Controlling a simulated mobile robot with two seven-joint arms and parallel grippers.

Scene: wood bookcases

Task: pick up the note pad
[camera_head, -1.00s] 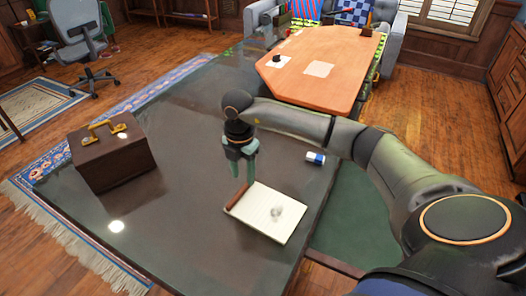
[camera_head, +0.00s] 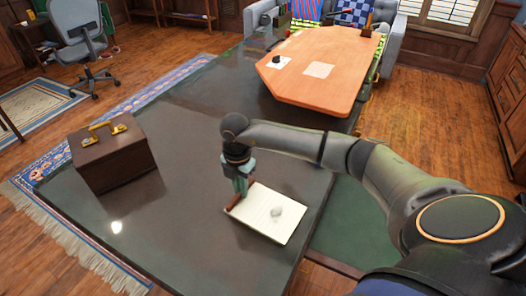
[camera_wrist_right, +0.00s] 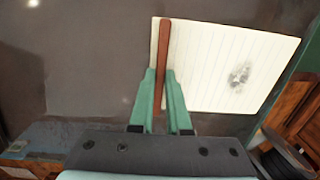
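The note pad (camera_head: 265,216) has white lined pages, a red-brown binding along its left edge and a grey smudge. It lies on the dark glossy desk top (camera_head: 190,215), near its right edge. It also shows in the right wrist view (camera_wrist_right: 215,65). My right gripper (camera_head: 240,190) reaches down at the binding. In the right wrist view its two green fingers (camera_wrist_right: 160,88) are close together on both sides of the binding and look shut on it. The pad looks flat on the desk, with no clear lift. My left gripper is not in view.
A dark brown case (camera_head: 112,160) with a brass handle stands on the desk at the left. An orange wooden table top (camera_head: 325,70) lies beyond my right arm. The desk between case and pad is clear.

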